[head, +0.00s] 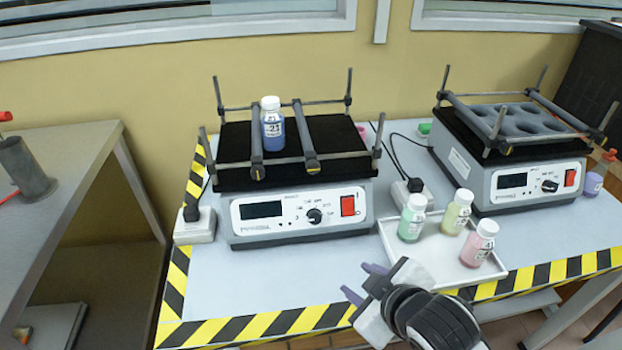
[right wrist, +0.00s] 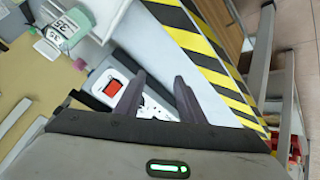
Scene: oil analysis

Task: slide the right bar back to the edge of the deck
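The left shaker (head: 300,213) has a black deck (head: 345,135) with two grey rails and two dark bars across them. The right bar (head: 306,142) lies near the middle of the deck, well in from its right edge. The left bar (head: 256,145) is further left. A white-capped bottle of blue liquid (head: 272,130) stands upright between the bars; whether either bar touches it is unclear. My right gripper (head: 362,282) is open and empty above the table's front, before the shaker. Its fingers show apart in the right wrist view (right wrist: 158,96). My left gripper is not in view.
A white tray (head: 432,262) with green, yellow and pink bottles lies right of the left shaker. A second shaker (head: 515,180) stands at the right, with a grey holed rack on it. Striped tape (head: 270,322) edges the table. The table front left of my gripper is clear.

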